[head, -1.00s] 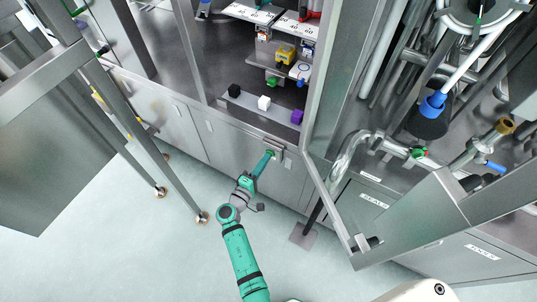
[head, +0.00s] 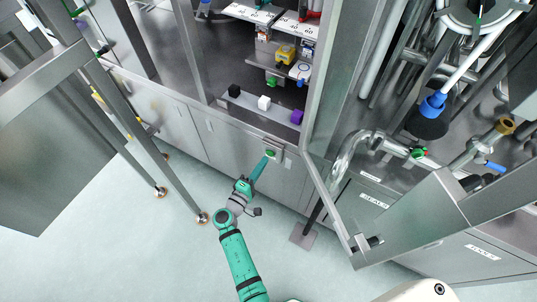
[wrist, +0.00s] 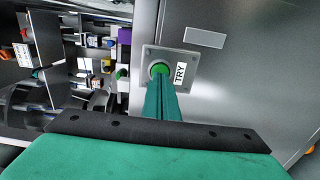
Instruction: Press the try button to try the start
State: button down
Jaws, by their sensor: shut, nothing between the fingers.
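The try button (head: 270,153) is a green round button on a small grey plate on the cabinet front. My gripper (head: 265,160) points up at the button from below in the head view. In the wrist view my gripper's fingers (wrist: 161,84) are together, empty, and line up with the button, hiding its lower part. In the head view the green cap shows just beyond the fingertips. I cannot tell whether they touch it.
Black, white and purple blocks (head: 264,103) sit on a ledge above the button. An open metal-framed door (head: 322,185) stands to the right of my arm. A post with a foot plate (head: 303,235) stands on the floor nearby.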

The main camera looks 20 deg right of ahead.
jog(key=v, duration=0.3)
jog(key=shift+s+a, duration=0.1)
dwell(0.9)
jog(key=s+a+f+y, duration=0.3)
jog(key=s+a, duration=0.1)
jog(key=s, duration=0.3)
jog(key=s+a+f+m+y, duration=0.1)
jog(key=s+a+f+y, duration=0.25)
jog(key=s, duration=0.35)
jog(key=s+a+f+y, duration=0.3)
jog(key=s+a+y, duration=0.1)
jog(key=s, duration=0.3)
jog(key=s+a+r+m+t+y, duration=0.1)
jog(key=s+r, duration=0.3)
jog(key=r, duration=0.4)
jog(key=s+a+r+m+t+y, duration=0.1)
jog(key=s+r+m+t, duration=0.1)
jog(key=s+r, duration=0.3)
jog(key=s+a+r+m+t+y, duration=0.1)
jog(key=s+a+r+m, duration=0.1)
jog(key=r, duration=0.9)
jog(key=s+m, duration=0.1)
jog(key=s, duration=0.1)
jog(key=shift+s+r+m+y, duration=0.3)
jog(key=shift+s+r+y, duration=0.05)
jog(key=shift+s+r, duration=0.05)
